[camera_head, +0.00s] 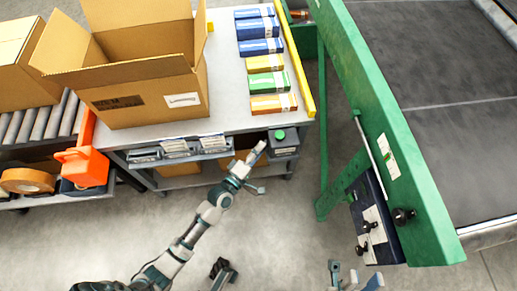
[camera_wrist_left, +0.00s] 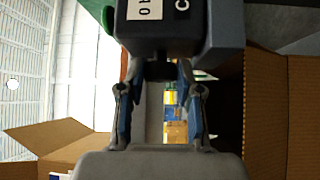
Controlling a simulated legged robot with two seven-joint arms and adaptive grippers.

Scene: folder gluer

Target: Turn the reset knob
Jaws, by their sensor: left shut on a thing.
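A dark control box (camera_head: 284,150) with a green button (camera_head: 280,134) on top sits at the table's front right corner. In the left wrist view, the box (camera_wrist_left: 160,35) carries a white label, and a black knob (camera_wrist_left: 160,69) sticks out of it towards me. My left gripper (camera_head: 259,167) is at the box's front. In the left wrist view, the fingers of my left gripper (camera_wrist_left: 159,78) are shut on the knob, one on each side. The knob's marking is hidden. My right gripper (camera_head: 355,275) is at the bottom edge, partly cut off, with its fingers apart and nothing seen between them.
A green machine frame (camera_head: 400,150) with black knobs (camera_head: 403,215) on its side stands at the right. An open cardboard box (camera_head: 150,95) and several small cartons (camera_head: 264,63) are on the table (camera_head: 228,95). The floor between table and machine is clear.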

